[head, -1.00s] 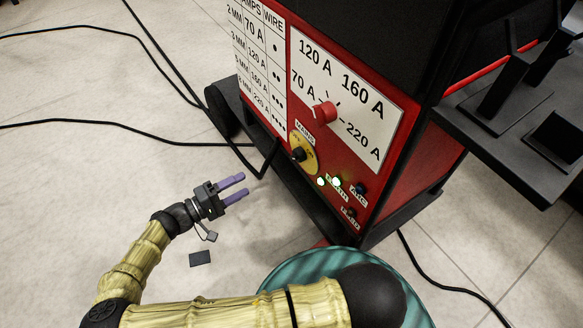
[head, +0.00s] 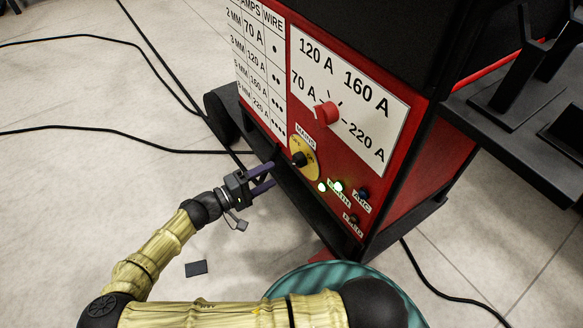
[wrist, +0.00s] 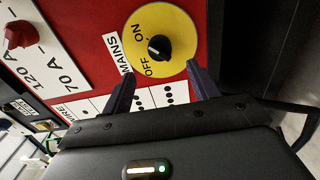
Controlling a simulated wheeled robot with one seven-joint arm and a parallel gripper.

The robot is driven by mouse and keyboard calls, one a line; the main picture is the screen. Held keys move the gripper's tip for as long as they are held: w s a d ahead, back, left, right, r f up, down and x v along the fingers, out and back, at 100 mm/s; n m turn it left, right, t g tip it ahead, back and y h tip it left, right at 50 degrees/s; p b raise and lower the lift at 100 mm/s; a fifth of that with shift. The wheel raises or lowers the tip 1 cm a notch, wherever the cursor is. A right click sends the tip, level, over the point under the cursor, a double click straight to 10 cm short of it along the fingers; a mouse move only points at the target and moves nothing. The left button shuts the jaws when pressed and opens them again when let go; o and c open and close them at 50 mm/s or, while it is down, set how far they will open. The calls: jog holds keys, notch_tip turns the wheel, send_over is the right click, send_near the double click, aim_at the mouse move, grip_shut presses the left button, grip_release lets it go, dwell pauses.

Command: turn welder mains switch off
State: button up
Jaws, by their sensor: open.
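The welder (head: 405,155) is a red and black cabinet. Its mains switch is a black rotary knob (head: 299,159) on a round yellow plate (head: 305,170). In the wrist view the knob (wrist: 159,47) sits on the yellow plate (wrist: 180,22), marked ON and OFF, under a MAINS label (wrist: 117,52). My gripper (head: 272,173) is open and empty, just left of the knob in the head view. In the wrist view its purple fingertips (wrist: 158,77) lie short of the knob, apart from it.
A red current knob (head: 326,113) sits above on a white scale. Black cables (head: 130,143) cross the floor. A black shelf (head: 510,130) juts out at the right.

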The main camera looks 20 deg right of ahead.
aim_at(292, 164)
jog(key=b+x, duration=0.3)
jog(key=x, duration=0.5)
jog(key=shift+w+d, duration=0.1)
jog(key=shift+d, duration=0.1)
jog(key=c, duration=1)
